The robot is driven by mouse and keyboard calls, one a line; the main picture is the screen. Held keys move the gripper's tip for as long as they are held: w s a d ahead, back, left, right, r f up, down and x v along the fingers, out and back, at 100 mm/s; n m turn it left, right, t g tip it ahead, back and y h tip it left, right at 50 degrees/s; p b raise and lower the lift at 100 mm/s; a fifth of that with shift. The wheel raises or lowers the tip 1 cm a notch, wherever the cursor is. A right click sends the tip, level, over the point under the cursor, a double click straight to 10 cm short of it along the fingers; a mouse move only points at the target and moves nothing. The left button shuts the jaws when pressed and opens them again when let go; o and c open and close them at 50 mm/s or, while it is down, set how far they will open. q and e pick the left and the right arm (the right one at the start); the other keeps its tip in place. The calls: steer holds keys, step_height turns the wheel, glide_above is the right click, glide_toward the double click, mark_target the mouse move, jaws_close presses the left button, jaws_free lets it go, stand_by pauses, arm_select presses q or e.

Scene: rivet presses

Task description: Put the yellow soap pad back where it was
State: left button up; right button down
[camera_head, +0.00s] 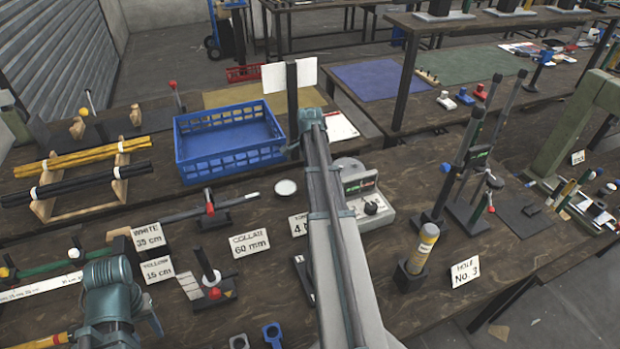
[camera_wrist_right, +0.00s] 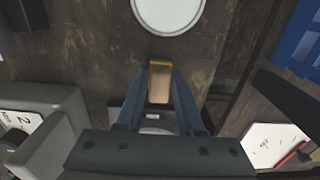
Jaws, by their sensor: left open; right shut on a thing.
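The yellow soap pad (camera_wrist_right: 160,82) shows in the right wrist view as a small yellow-edged tan block. My right gripper (camera_wrist_right: 160,90) is shut on it, with a blue-grey finger on each side. A round white dish (camera_wrist_right: 168,8) lies just beyond the pad on the dark wood; it also shows in the head view (camera_head: 286,188). In the head view my right arm reaches up the middle and hides the pad. My left gripper (camera_head: 118,305) is at the lower left, open, over the near bench.
A blue crate (camera_head: 228,112) stands left of my right arm, and a grey scale (camera_head: 375,208) stands to its right. Label cards, including a collar card (camera_head: 249,243), and small stands crowd the near bench.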

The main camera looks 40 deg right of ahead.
arm_select(q)
steer(key=shift+f, duration=0.25)
arm_select(e)
steer(key=shift+f, duration=0.2)
arm_select(q)
steer(key=shift+r, duration=0.1)
arm_select(e)
steer(key=c, duration=0.5)
jaws_free()
steer(key=shift+r, duration=0.1)
steer(key=shift+c, duration=0.2)
arm_select(q)
steer(key=shift+r, duration=0.15)
arm_select(e)
steer(key=shift+r, duration=0.1)
arm_select(q)
step_height(320, 180, up, 12)
steer(key=p, duration=1.2)
arm_select(e)
step_height(320, 180, up, 12)
